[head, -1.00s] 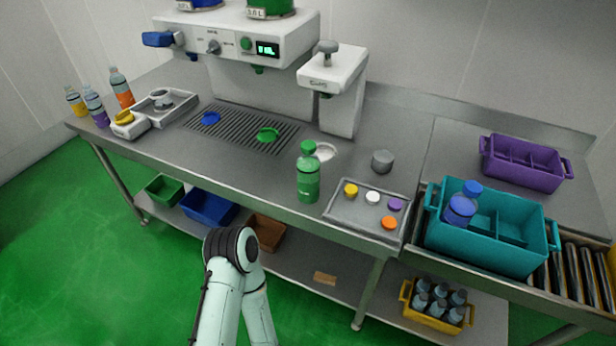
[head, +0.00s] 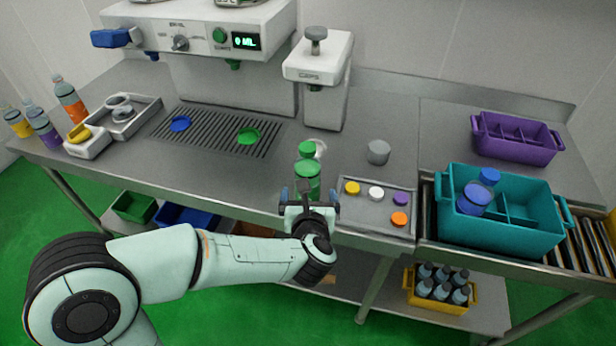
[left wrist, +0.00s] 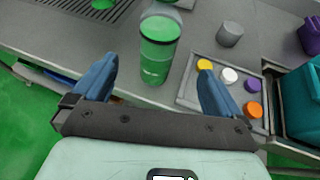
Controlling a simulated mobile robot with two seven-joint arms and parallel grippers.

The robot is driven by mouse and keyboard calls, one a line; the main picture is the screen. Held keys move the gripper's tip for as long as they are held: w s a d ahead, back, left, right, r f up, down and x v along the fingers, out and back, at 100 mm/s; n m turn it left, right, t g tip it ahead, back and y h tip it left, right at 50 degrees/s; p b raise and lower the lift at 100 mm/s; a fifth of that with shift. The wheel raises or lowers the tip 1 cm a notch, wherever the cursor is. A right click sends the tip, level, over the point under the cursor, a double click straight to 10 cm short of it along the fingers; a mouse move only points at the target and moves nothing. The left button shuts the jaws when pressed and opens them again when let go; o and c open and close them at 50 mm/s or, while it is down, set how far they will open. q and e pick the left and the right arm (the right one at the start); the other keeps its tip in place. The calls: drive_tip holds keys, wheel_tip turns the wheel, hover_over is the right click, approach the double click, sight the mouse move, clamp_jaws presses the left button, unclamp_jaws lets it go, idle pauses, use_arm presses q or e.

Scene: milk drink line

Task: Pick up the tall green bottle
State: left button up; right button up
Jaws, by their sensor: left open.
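The tall green bottle (head: 308,174) stands upright near the front edge of the steel table, with its green cap on. My left gripper (head: 310,196) is in front of it in the head view and hides its lower part. In the left wrist view the bottle (left wrist: 157,50) stands ahead of the two blue fingers, roughly between their lines. The left gripper (left wrist: 155,85) is open and empty, and its fingers look apart from the bottle. My right gripper is not in view.
Right of the bottle lies a tray of coloured caps (head: 375,220) with a grey cylinder (head: 378,151) behind it. A teal crate (head: 540,242) holding a blue-capped bottle is further right. The filling machine (head: 240,75) and drip grate (head: 190,146) are behind left.

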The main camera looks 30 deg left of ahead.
sight(308, 172)
use_arm(q)
drive_tip(key=shift+n, duration=0.4)
drive_tip(key=shift+r+p+x, duration=0.15)
drive_tip(key=shift+p+x, duration=0.5)
drive_tip(key=shift+x, duration=2.6)
drive_tip(key=shift+r+p+x, duration=0.2)
drive_tip(key=shift+p+x, duration=0.4)
drive_tip(key=shift+x, duration=2.7)
drive_tip(key=shift+c, duration=0.9)
drive_tip(key=c, duration=1)
drive_tip(key=shift+a+r, duration=0.1)
drive_tip(key=shift+c, duration=1.4)
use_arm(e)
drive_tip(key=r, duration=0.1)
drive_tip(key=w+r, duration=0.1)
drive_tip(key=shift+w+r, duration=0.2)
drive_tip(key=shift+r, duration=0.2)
use_arm(q)
drive_tip(key=shift+r, duration=0.1)
